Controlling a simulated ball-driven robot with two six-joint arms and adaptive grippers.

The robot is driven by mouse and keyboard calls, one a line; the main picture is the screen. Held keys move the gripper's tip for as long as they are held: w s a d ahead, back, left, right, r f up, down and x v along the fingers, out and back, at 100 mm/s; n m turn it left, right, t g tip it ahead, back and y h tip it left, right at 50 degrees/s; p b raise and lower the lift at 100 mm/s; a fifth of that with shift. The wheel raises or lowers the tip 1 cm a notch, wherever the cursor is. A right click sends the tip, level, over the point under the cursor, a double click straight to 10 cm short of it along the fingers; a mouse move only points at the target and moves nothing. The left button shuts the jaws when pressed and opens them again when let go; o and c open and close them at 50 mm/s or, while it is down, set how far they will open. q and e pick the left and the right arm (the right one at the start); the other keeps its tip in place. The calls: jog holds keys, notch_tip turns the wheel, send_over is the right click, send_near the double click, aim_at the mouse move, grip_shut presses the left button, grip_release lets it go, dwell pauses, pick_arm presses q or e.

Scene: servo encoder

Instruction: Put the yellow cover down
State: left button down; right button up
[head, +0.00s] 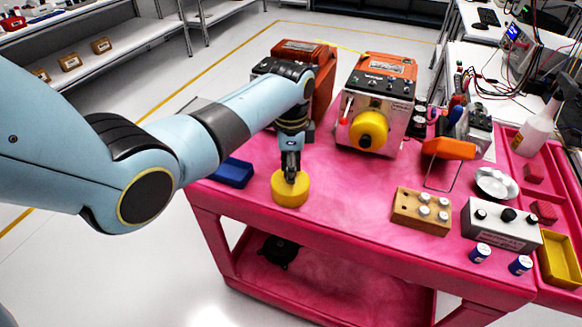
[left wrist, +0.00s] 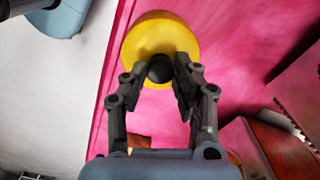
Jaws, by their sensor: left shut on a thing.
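The yellow cover (head: 290,194) is a round yellow disc with a dark knob (left wrist: 160,69) in its middle. It is at the front left part of the pink cart top, close to the front edge; I cannot tell whether it touches the surface. My left gripper (head: 290,174) points down over it and is shut on the knob. In the left wrist view the two fingers (left wrist: 168,78) sit on either side of the knob, with the yellow cover (left wrist: 150,35) beyond them. My right gripper is not in view.
An orange and silver machine with a yellow round part (head: 369,130) stands behind on the cart (head: 340,215). A blue tray (head: 233,173) lies left of the cover. A wooden block with several knobs (head: 421,211) and a grey box (head: 500,225) stand right. Pink surface between is clear.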

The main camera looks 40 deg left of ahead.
pick_arm(q)
jog(key=c, duration=1.1)
grip_release()
jog(key=shift+o, duration=0.4)
jog(key=shift+r, duration=0.5)
notch_tip(320, 180, up, 11)
